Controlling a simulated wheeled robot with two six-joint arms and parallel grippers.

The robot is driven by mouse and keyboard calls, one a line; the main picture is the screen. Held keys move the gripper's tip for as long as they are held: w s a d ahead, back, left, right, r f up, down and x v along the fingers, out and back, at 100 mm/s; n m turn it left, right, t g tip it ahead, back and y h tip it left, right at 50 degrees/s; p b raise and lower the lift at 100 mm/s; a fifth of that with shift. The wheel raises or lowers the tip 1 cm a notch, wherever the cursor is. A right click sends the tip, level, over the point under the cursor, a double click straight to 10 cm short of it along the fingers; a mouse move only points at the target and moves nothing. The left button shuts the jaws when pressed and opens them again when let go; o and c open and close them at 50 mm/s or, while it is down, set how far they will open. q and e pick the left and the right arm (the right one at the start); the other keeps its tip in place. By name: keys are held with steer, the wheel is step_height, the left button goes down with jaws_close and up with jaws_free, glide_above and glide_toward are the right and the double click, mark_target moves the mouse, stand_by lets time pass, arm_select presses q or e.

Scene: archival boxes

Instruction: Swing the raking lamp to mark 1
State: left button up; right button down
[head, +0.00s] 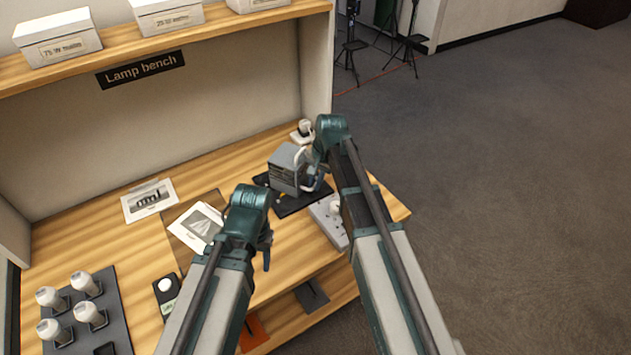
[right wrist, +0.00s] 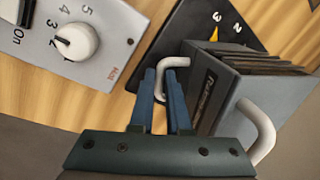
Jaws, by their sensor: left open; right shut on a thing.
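The raking lamp (head: 285,170) is a grey finned box with white bar handles, on a dark base plate (head: 292,205) on the bench. In the right wrist view the lamp body (right wrist: 240,95) is tilted across the picture, and a yellow pointer (right wrist: 214,33) lies on the plate near marks 2 and 3. Mark 1 cannot be made out. My right gripper (right wrist: 166,90) has its blue fingers shut on the near white handle (right wrist: 176,63). It is partly hidden by my arm in the head view (head: 318,182). My left gripper (head: 266,250) is open and empty over the bench front.
A grey control box (head: 328,222) with a white dial (right wrist: 75,42) stands close beside the lamp. A white bulb (head: 305,127) stands behind the lamp. Print cards (head: 148,200) and a tray of bulbs (head: 115,295) lie to the left. The bench's right edge is close to the lamp.

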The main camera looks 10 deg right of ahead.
steer(key=shift+s, duration=0.1)
steer(key=shift+s+a+m, duration=0.6)
steer(key=shift+a+m, duration=0.15)
steer(key=shift+m, duration=0.35)
steer(key=shift+s+a+m+t+h, duration=0.15)
steer(key=shift+s+a+m+h, duration=0.1)
steer(key=shift+a+m, duration=0.5)
steer(key=shift+s+a+m+t+h, duration=0.2)
steer(key=shift+a+m, duration=0.3)
steer(key=shift+m, duration=0.45)
steer(key=shift+s+a+m+h, duration=0.1)
steer(key=shift+a+m+h, duration=0.05)
steer(key=shift+a+m, duration=0.5)
steer(key=shift+s+a+m+h, duration=0.1)
steer(key=shift+a+m, duration=0.35)
steer(key=shift+m, duration=0.3)
steer(key=shift+w+a+m+h, duration=0.15)
steer(key=shift+a+m+h, duration=0.15)
steer(key=shift+a+m, duration=1.15)
steer(key=shift+d+m, duration=0.1)
steer(key=shift+m, duration=0.25)
steer(key=c, duration=0.9)
jaws_free()
arm_select(q)
steer(key=shift+r, duration=0.15)
arm_select(e)
steer(key=shift+r, duration=0.1)
